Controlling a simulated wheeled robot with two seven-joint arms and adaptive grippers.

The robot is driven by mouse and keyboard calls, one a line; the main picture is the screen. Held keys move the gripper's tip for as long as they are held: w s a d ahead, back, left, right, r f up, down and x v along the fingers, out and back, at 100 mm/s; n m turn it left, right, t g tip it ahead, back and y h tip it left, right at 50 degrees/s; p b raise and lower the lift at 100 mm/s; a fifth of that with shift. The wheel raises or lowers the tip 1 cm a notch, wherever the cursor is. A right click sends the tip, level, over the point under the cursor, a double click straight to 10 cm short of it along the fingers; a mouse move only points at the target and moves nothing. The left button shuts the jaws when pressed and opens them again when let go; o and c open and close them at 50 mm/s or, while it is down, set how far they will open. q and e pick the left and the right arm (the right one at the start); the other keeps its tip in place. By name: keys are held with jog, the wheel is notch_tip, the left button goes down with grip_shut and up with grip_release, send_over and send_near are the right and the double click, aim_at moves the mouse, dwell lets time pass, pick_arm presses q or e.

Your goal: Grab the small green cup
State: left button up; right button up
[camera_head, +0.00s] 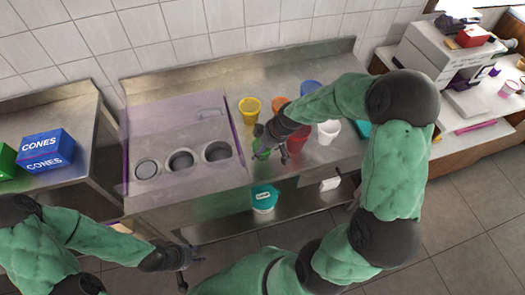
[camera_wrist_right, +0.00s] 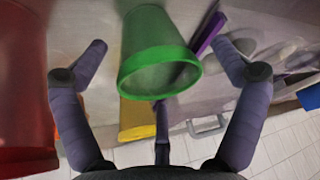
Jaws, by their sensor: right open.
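The small green cup (camera_head: 261,153) stands on the metal counter, right of the sink section. It is partly hidden by my right gripper (camera_head: 273,146) in the head view. In the right wrist view the green cup (camera_wrist_right: 158,58) appears between the spread fingers of my right gripper (camera_wrist_right: 160,50), with its rim toward the camera. The fingers are open, and gaps show between the cup and both side fingers. My left gripper (camera_head: 190,268) is low in front of the counter, away from the cup; its fingers look spread and empty.
A red cup (camera_head: 297,140) stands close to the right of the green cup. A yellow cup (camera_head: 250,109), orange cup (camera_head: 280,103), blue cup (camera_head: 311,89) and white cup (camera_head: 328,132) stand around. Sink wells (camera_head: 181,161) lie left; a teal tub (camera_head: 264,198) sits on the shelf below.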

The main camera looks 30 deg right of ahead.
jog(key=c, duration=0.9)
jog(key=shift+s, duration=0.1)
